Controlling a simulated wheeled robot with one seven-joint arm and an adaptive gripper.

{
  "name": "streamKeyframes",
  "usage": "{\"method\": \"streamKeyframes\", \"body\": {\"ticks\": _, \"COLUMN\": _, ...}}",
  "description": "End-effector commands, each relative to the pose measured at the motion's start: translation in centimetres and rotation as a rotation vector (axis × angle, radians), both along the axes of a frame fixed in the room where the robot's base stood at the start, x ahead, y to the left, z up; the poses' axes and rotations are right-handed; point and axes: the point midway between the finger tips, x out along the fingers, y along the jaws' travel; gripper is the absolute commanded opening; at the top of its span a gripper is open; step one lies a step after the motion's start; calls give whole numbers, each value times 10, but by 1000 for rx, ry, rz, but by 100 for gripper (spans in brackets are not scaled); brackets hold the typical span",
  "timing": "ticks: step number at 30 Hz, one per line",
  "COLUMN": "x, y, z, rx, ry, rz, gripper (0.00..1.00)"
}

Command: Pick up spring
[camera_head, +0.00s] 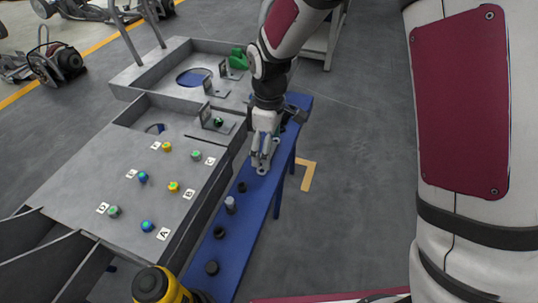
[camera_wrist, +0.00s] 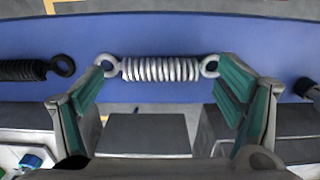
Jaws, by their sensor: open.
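A silver coil spring (camera_wrist: 160,69) with a loop at each end lies on the blue bench (camera_wrist: 190,35) in the wrist view. A black spring (camera_wrist: 25,69) with an end loop lies left of it, cut off by the frame edge. My gripper (camera_wrist: 164,72) is open and empty, its teal-padded fingers one at each end of the silver spring, near the loops. I cannot tell whether they touch it. In the head view my gripper (camera_head: 262,160) points down over the narrow blue bench and hides most of what lies beneath it.
In the head view, a grey cylinder (camera_head: 230,204) and dark round parts (camera_head: 219,232) stand along the bench. A grey chassis plate (camera_head: 95,190) with coloured knobs and letter labels adjoins it on the left. A yellow-black object (camera_head: 160,287) is at the bottom.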

Motion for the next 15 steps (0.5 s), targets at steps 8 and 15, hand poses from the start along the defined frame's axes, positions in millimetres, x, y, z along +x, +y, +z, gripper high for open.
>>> {"method": "streamKeyframes", "body": {"ticks": 8, "x": 0, "y": 0, "z": 0, "rx": 1, "ry": -1, "rz": 0, "gripper": 71}}
{"method": "streamKeyframes", "body": {"ticks": 15, "x": 0, "y": 0, "z": 0, "rx": 1, "ry": -1, "rz": 0, "gripper": 35}}
